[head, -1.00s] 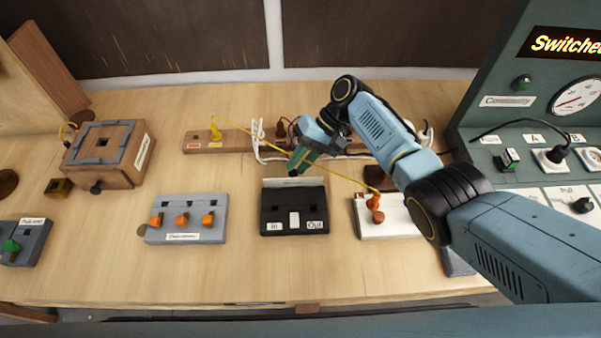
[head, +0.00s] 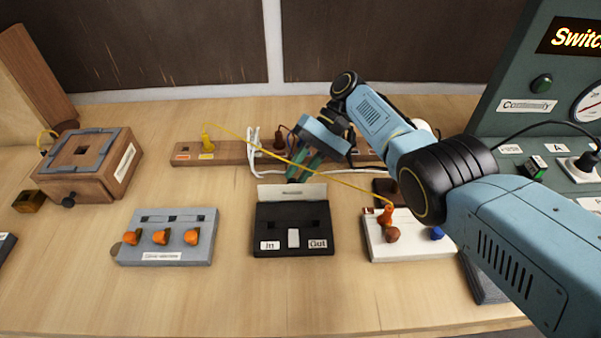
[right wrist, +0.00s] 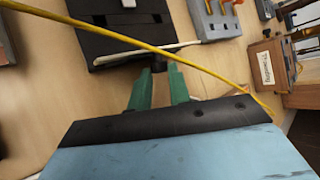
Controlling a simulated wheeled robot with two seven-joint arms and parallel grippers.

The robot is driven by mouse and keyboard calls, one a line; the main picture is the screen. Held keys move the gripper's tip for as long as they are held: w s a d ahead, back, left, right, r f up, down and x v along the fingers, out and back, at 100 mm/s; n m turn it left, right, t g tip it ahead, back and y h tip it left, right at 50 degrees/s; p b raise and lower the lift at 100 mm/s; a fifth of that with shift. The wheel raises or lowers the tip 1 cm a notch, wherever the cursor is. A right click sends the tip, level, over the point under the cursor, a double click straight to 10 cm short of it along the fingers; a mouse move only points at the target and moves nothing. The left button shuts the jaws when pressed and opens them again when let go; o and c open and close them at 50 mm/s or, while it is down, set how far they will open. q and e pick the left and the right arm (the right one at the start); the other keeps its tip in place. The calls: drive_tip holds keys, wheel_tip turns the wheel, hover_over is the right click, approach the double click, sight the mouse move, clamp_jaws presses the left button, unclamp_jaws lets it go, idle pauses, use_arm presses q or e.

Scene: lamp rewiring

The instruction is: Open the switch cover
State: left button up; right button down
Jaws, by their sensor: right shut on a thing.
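The switch is a black box (head: 265,243) on the table, labelled In and Out, with a white rocker (head: 293,238) at its front. Its cover (head: 291,193) stands raised along the box's back edge as a pale panel; in the right wrist view it shows edge-on as a pale strip (right wrist: 150,54). My right gripper (head: 302,172) is just behind the cover, its green fingers pointing down at it. In the right wrist view the fingers (right wrist: 160,72) reach the cover's back side; the exact contact is partly hidden. My left gripper is out of view.
A yellow cable (head: 270,150) crosses in front of my right gripper, from a yellow plug (head: 207,143) on a wooden strip to an orange plug (head: 387,215) on a white block (head: 410,248). A grey block (head: 190,247) with orange knobs stands left of the switch. The front table is clear.

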idle(0.3)
drive_tip(key=c, duration=1.3)
unclamp_jaws()
